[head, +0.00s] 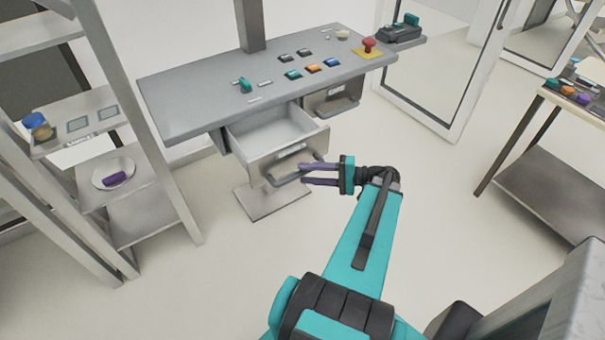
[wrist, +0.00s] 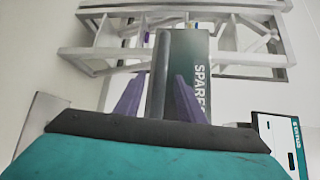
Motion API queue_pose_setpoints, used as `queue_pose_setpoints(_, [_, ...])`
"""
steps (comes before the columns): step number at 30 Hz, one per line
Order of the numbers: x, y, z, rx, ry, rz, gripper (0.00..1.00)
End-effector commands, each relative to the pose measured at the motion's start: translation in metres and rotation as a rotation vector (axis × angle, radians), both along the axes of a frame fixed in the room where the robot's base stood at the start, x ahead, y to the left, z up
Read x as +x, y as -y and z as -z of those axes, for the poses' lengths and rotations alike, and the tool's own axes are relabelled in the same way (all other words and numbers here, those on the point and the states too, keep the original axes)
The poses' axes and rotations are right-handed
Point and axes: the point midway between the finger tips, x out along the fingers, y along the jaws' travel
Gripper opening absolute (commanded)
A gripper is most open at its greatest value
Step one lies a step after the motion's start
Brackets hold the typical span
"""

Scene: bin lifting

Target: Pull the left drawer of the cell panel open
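The cell panel (head: 190,95) is a grey slanted desk on a post. Its left drawer (head: 258,140) is pulled well out, showing a pale, empty-looking inside. The drawer's grey bar handle (head: 283,182) is on its front. My gripper (head: 303,174) is at the handle, its two purple fingers apart. In the wrist view the handle bar (wrist: 161,70) runs between the fingers of my gripper (wrist: 160,85), with a narrow gap showing on each side. The right drawer (head: 335,100) looks closed.
The desk top carries coloured buttons and a red emergency knob (head: 369,44). A shelf rack (head: 150,150) with a plate stands at left. A side table (head: 545,180) is at right, and a glass door frame (head: 440,60) behind. The floor around the drawer is clear.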

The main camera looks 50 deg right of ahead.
Motion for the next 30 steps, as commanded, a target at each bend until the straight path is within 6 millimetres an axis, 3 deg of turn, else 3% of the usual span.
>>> queue_pose_setpoints(12, [-0.033,0.024,-0.006,-0.002,0.002,0.005,0.36])
queue_pose_setpoints(30, [-0.036,0.025,-0.007,-0.002,0.002,0.006,0.36])
